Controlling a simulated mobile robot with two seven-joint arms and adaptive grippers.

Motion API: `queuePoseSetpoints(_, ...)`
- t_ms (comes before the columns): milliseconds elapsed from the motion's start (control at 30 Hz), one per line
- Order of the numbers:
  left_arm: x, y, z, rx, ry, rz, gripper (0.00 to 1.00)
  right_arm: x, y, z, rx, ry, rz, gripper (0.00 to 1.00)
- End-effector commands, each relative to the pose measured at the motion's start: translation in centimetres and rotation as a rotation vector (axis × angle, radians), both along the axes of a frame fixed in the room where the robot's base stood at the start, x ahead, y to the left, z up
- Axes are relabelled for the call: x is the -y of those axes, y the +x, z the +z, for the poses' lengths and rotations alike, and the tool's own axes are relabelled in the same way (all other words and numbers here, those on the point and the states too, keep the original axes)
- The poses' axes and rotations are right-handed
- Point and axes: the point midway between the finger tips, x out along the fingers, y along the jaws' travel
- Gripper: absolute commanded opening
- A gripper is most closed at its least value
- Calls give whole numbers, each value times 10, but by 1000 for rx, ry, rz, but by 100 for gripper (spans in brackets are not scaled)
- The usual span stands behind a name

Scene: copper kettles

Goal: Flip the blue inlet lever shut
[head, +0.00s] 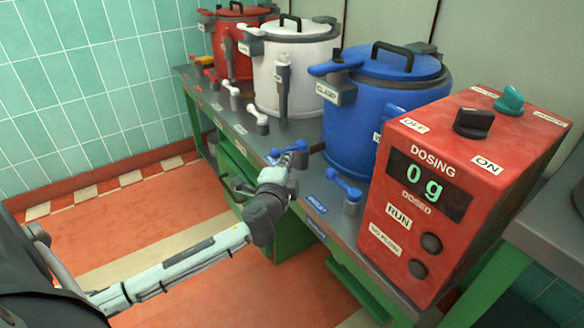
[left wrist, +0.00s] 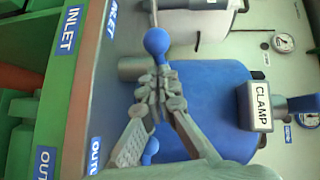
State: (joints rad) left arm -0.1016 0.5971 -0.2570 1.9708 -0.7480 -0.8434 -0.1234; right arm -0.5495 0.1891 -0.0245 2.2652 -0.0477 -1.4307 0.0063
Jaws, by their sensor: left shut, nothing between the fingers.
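The blue inlet lever (head: 290,149) is on the bench's front edge, before the blue kettle (head: 362,125). In the left wrist view its round blue knob (left wrist: 157,43) shows just beyond my fingertips. My left gripper (head: 297,160) is shut and empty, close beside the lever; it also shows in the left wrist view (left wrist: 158,75). I cannot tell whether the fingertips touch the knob. Part of the lever is hidden behind the gripper in the head view. My right gripper is in neither view.
The blue outlet lever (head: 343,184) stands to the right of my gripper. A red dosing box (head: 460,200) reading 0 g is further right. White (head: 300,75) and red (head: 232,50) kettles stand further back. The floor before the bench (head: 250,135) is clear.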

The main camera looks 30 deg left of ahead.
Motion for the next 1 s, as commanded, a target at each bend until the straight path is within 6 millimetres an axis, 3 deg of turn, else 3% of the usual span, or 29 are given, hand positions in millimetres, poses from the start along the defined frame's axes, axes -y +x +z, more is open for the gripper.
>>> queuePoseSetpoints(1000, -16, 3, -2, 0, 0, -79, 0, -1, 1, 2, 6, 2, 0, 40)
